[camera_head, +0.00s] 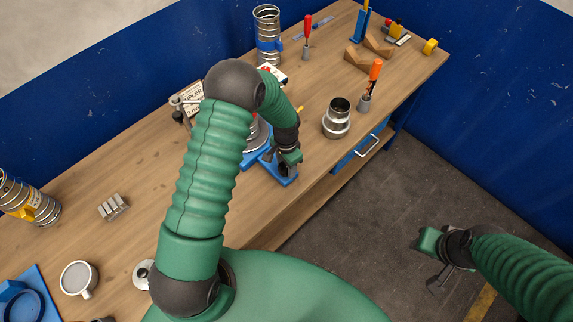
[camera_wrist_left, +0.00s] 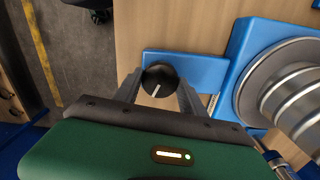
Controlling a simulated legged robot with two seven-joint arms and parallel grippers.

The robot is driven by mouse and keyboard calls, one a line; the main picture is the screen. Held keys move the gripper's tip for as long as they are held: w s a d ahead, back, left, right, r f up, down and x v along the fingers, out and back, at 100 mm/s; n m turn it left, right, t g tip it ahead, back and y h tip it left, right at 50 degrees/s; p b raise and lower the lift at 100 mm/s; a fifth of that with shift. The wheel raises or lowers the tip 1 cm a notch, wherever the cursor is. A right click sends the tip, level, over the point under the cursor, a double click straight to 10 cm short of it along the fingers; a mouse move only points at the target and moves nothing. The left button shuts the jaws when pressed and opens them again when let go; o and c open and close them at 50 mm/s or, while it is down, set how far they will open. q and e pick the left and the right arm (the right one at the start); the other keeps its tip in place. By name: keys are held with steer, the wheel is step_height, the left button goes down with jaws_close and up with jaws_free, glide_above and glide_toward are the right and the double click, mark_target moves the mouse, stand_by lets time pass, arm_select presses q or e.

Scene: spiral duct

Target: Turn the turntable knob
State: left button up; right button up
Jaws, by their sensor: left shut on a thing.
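The turntable knob (camera_wrist_left: 158,80) is round and black with a white pointer line. It sits on a blue base plate (camera_wrist_left: 205,70) in the left wrist view. My left gripper (camera_wrist_left: 160,90) is shut on the knob, with one finger on either side of it. In the head view the left gripper (camera_head: 284,166) is down at the blue base (camera_head: 290,180), and the knob is hidden there. The turntable (camera_wrist_left: 280,85) carries a ribbed silver duct piece beside the knob.
The wooden workbench (camera_head: 130,170) carries a metal duct fitting (camera_head: 337,120), an orange-handled tool (camera_head: 370,85), a red-handled tool (camera_head: 307,38) and a spiral duct (camera_head: 267,30). A blue drawer (camera_head: 358,150) is under the front edge. The floor at right is open.

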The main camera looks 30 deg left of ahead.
arm_select(q)
steer(key=shift+w+r, duration=0.1)
stand_by(0.7)
steer(key=o, duration=1.4)
steer(key=shift+c, duration=0.2)
step_height(320, 180, up, 17)
steer(key=b, duration=0.3)
steer(key=shift+b, duration=0.3)
